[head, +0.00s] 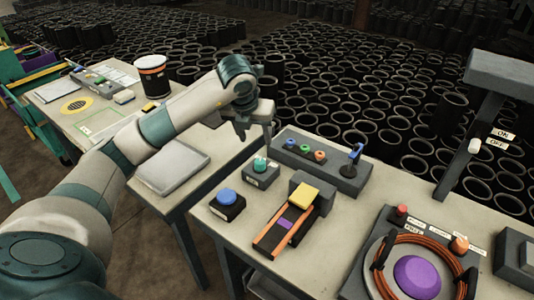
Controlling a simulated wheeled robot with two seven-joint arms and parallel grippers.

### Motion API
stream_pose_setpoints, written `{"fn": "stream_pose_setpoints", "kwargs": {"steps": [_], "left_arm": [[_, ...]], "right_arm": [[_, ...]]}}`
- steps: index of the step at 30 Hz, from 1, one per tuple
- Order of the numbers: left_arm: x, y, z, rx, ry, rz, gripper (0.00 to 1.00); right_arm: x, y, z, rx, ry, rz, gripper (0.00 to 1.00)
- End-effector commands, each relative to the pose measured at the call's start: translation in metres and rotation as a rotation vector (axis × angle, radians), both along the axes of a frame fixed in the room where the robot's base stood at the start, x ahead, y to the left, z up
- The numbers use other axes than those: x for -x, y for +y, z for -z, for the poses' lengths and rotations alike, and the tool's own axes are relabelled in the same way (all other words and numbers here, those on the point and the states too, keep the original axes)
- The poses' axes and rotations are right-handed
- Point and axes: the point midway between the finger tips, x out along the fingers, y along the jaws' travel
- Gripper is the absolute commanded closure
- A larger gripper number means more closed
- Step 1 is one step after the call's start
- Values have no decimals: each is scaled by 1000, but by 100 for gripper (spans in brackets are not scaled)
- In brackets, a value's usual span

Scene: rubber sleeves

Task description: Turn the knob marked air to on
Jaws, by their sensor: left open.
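My left gripper (256,132) hangs open and empty over the near-left back edge of the work table, above and left of a grey box with a teal knob (260,165). No contact with the box shows. At the right, a white knob (474,145) sits on a grey post, with an ON label (503,134) above an OFF label (496,143) beside it. I cannot read the word air anywhere, so I cannot tell which knob bears it. My right gripper is out of view.
A blue button box (226,198), a grey panel with coloured rings and a blue lever (355,153), and a yellow block (303,193) stand on the table. A purple dome (416,277) ringed by orange cable is at the front right. Many black sleeves fill the background.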

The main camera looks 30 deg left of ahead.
Motion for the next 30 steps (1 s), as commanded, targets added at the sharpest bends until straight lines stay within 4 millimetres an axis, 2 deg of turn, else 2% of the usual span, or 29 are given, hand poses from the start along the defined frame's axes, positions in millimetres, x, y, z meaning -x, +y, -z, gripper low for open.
{"fn": "stream_pose_setpoints", "kwargs": {"steps": [4,17,23,30], "left_arm": [[1,9,-4,-23,3,-23,50],[-1,8,0,-20,4,-21,50],[-6,10,15,-19,7,-21,50],[-19,14,48,-19,8,-21,50]], "right_arm": [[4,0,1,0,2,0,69],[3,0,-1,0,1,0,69],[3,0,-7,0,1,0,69],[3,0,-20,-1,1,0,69]]}}
